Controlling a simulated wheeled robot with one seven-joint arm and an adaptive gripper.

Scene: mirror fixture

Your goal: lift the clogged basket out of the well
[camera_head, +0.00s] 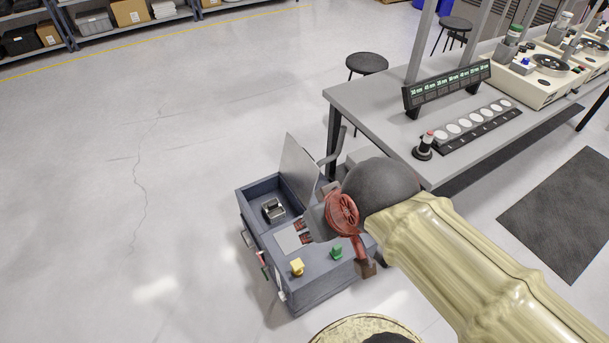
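A blue-grey open-topped box unit (315,286) stands on the floor in the middle. In its left part is a recessed well (259,190). A small metallic, dark-topped piece (273,210) sits inside it and looks like the basket; whether it is clogged is too small to tell. A light grey panel (299,168) stands raised beside the well. My arm in its cream sleeve reaches in from the lower right to a dark round wrist. Red parts of my gripper (343,214) seem to show over the unit's right side, apart from the basket. Its fingertips are not clearly visible.
The unit's top has a yellow knob (297,267), a green knob (336,252) and a pale plate (290,238). A grey workbench (370,97) with a display and buttons stands behind at right. A black stool (367,63) is near it. The floor at left is clear.

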